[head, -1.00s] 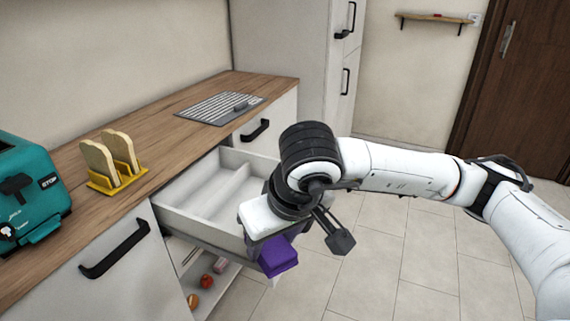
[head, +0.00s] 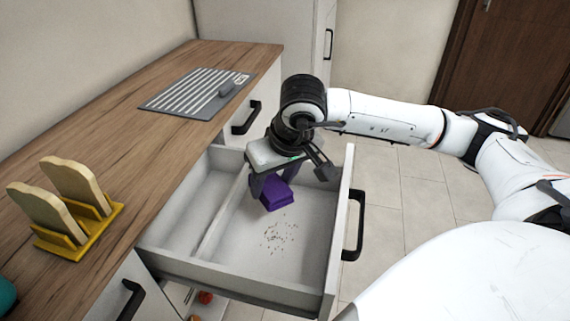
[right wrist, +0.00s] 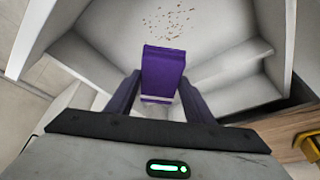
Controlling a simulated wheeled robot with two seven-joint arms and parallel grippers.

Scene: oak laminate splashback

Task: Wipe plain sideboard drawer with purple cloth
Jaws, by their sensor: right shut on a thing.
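The plain sideboard drawer (head: 222,268) is pulled open, with a low divider (head: 222,215) inside. My right gripper (head: 272,190) reaches into its right-hand compartment, shut on the folded purple cloth (head: 277,196). The cloth is low in the compartment; I cannot tell whether it touches the floor. A patch of dark crumbs (head: 280,236) lies on the drawer floor, nearer than the cloth. In the right wrist view the cloth (right wrist: 163,72) is between the fingers, with the crumbs (right wrist: 170,22) beyond it. My left gripper is not in view.
The wooden worktop (head: 150,140) runs along the left, with a yellow rack (head: 85,228) holding two boards and a grey striped mat (head: 195,93). The drawer's front panel and black handle (head: 354,225) stand at right. Below, a red item (head: 205,297) shows on a shelf.

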